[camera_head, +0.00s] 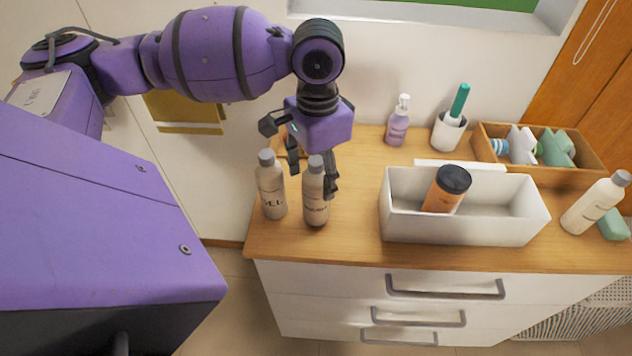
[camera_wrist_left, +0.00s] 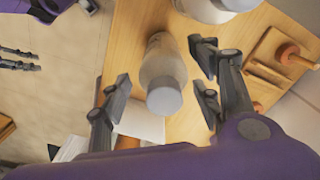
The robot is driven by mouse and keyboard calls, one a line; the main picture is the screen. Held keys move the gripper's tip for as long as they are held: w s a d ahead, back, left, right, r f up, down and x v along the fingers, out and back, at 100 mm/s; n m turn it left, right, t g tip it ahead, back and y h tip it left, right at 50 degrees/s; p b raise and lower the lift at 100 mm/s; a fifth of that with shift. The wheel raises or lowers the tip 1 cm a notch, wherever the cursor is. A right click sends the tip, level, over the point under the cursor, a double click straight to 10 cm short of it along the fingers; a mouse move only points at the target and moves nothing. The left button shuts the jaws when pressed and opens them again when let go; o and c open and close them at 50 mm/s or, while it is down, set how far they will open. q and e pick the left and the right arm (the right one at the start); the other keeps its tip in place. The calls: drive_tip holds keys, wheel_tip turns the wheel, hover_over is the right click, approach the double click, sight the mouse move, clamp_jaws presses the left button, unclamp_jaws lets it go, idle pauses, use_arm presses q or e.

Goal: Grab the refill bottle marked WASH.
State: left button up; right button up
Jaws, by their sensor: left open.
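Two grey-capped bottles stand upright at the left end of the wooden cart top. The left one, the GEL bottle (camera_head: 271,190), has a readable label. The other bottle (camera_head: 315,205) has a small label that I cannot read surely; it could be WASH. My left gripper (camera_head: 301,155) is open above and behind this pair. In the left wrist view, a capped bottle (camera_wrist_left: 163,72) stands between the open fingers of my left gripper (camera_wrist_left: 160,92), apart from both. A second bottle (camera_wrist_left: 222,5) is cut off at the top. Dark finger-like parts at that view's left edge seem to be my right gripper.
A white bin (camera_head: 470,222) holds an orange bottle (camera_head: 446,190). Behind are a lilac pump bottle (camera_head: 397,125), a white cup (camera_head: 447,135) and a wooden tray (camera_head: 580,174). A cream bottle (camera_head: 592,206) stands at right. The cart's front left edge is close to the pair.

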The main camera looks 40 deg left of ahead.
use_arm(q)
wheel_tip(320, 180, down, 3)
drive_tip(key=shift+r, duration=0.2)
drive_tip(key=c, duration=1.4)
drive_tip(key=shift+c, duration=0.3)
